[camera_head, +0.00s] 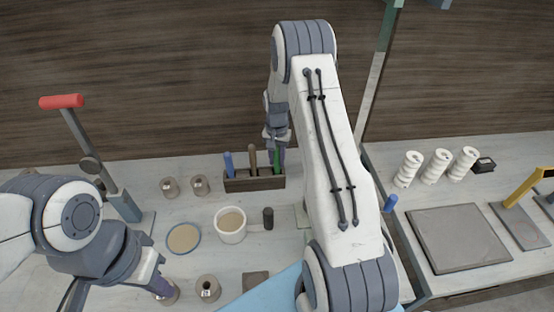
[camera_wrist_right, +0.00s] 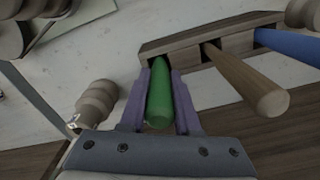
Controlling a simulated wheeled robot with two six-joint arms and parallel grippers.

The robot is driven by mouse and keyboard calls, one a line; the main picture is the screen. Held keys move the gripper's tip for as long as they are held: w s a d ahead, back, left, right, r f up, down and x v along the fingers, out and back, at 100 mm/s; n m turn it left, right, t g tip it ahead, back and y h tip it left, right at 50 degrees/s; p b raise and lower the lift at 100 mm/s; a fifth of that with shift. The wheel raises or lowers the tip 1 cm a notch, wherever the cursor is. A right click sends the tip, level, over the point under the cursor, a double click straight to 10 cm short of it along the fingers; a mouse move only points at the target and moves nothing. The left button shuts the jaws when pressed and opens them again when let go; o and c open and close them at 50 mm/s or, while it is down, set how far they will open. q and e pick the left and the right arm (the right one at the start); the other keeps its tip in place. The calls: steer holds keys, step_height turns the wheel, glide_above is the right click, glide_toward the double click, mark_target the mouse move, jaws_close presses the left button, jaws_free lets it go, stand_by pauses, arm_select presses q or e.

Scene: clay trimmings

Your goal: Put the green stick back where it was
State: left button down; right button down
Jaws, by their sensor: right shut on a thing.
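The green stick (camera_wrist_right: 160,100) stands between the purple fingers of my right gripper (camera_wrist_right: 160,78), which is shut on it. In the head view the green stick (camera_head: 277,160) is at the right end of the dark wooden rack (camera_head: 255,184), under my right gripper (camera_head: 276,150). In the wrist view its far end meets the end of the rack (camera_wrist_right: 180,42); how deep it sits is hidden. A brown stick (camera_head: 252,160) and a blue stick (camera_head: 228,164) stand in the rack beside it. My left gripper (camera_head: 163,286) is low at a small spool; its fingers are unclear.
Small spools (camera_head: 200,186) stand left of the rack. A cream bowl (camera_head: 231,226), a round blue-rimmed dish (camera_head: 183,238) and a dark cylinder (camera_head: 268,218) lie in front. A red-handled lever press (camera_head: 82,150) stands left. White coiled pieces (camera_head: 408,170) stand on the right table.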

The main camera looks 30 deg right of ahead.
steer(key=shift+f, duration=0.55)
steer(key=c, duration=0.6)
jaws_free()
steer(key=shift+r, duration=0.1)
